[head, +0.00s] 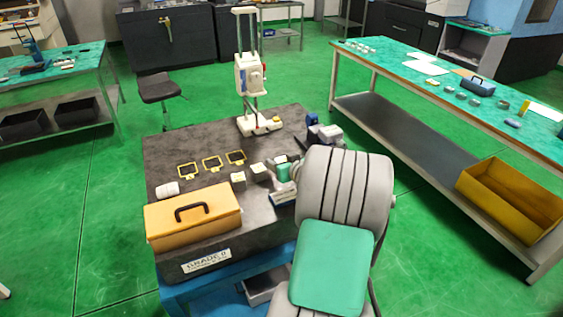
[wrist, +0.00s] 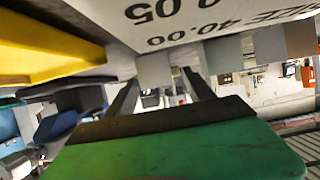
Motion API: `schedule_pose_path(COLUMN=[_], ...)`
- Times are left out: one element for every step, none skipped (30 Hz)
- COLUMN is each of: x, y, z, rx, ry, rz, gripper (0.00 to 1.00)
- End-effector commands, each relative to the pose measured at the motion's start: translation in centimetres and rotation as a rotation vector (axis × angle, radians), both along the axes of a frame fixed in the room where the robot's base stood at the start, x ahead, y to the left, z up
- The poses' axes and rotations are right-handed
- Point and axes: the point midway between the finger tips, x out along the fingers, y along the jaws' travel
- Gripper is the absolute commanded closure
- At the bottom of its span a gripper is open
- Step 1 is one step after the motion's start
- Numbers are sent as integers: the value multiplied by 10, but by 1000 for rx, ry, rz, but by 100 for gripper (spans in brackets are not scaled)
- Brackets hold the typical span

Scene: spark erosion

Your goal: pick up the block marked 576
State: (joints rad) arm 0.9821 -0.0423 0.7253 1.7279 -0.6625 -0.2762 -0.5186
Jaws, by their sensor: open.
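Several small grey blocks stand in a row on the dark surface plate (head: 215,150) in the head view, among them a left block (head: 238,178) and a middle block (head: 260,173). No number 576 can be read on any of them, so I cannot tell which is the marked one. My gripper (wrist: 160,76) is open in the wrist view, its two dark fingers apart, with a grey block (wrist: 154,70) showing beyond the fingertips. In the head view my gripper is at the right end of the row, small and partly hidden by my arm.
An orange box with a handle (head: 193,215) stands at the plate's front left, beside a white cylinder (head: 167,189). A white upright instrument (head: 250,80) stands at the back. A pale surface with inverted print (wrist: 190,22) is close in the wrist view.

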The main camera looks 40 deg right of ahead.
Motion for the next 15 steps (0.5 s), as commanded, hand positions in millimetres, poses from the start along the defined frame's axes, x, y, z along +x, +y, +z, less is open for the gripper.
schedule_pose_path(x=[5,7,9,9,9,9,9,8,8,8,8,8,8,8,8], y=[-1,-3,-4,-4,-4,-5,-5,-5,-5,-5,-5,-5,-5,-5,-5], z=[-2,-3,-4,-5,-5,-5,-5,-5,-5,-5,-5,-5,-5,-5,-5], rx=[2,0,-1,-1,0,-1,-1,-1,-1,-1,-1,0,0,0,0], ry=[1,0,0,0,0,0,0,-1,-1,-1,-1,-1,-1,-1,0], rz=[1,-1,-2,-3,-3,-4,-4,-4,-5,-5,-5,-5,-5,-5,-5], gripper=[38,38,38,38,38,38,38,38,39,41,44,47,50,52,55])
